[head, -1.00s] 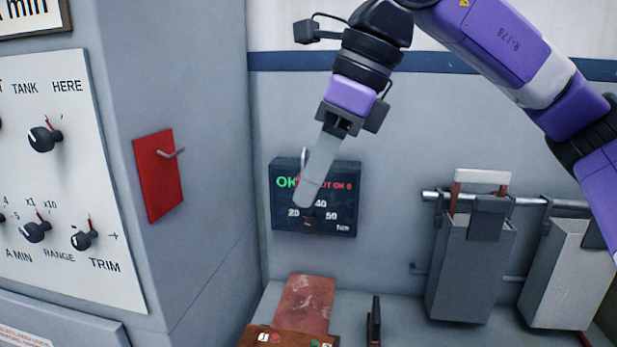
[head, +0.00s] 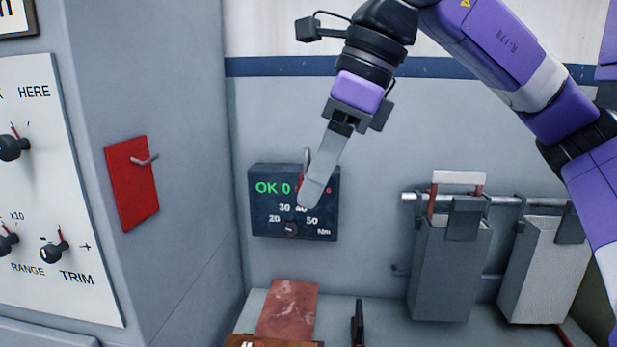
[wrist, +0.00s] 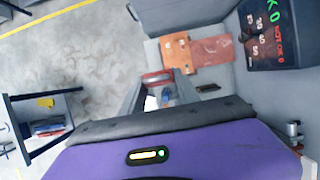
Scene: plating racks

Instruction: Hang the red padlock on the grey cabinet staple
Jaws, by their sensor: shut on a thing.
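My gripper (head: 314,190) is shut on the red padlock. In the head view a finger hides most of the padlock; its grey shackle (head: 307,156) stands up behind the finger, with a sliver of red beside it. In the wrist view the red padlock (wrist: 156,77) shows between the fingertips. The staple (head: 146,160) is a grey metal bar sticking out from a red plate (head: 130,190) on the side of the grey cabinet (head: 185,110). My gripper is well to the right of the staple in the head view, apart from it.
A dark display box (head: 262,215) is on the back wall behind my gripper. Grey containers (head: 445,275) hang from a rail at the right. The space between gripper and staple looks clear.

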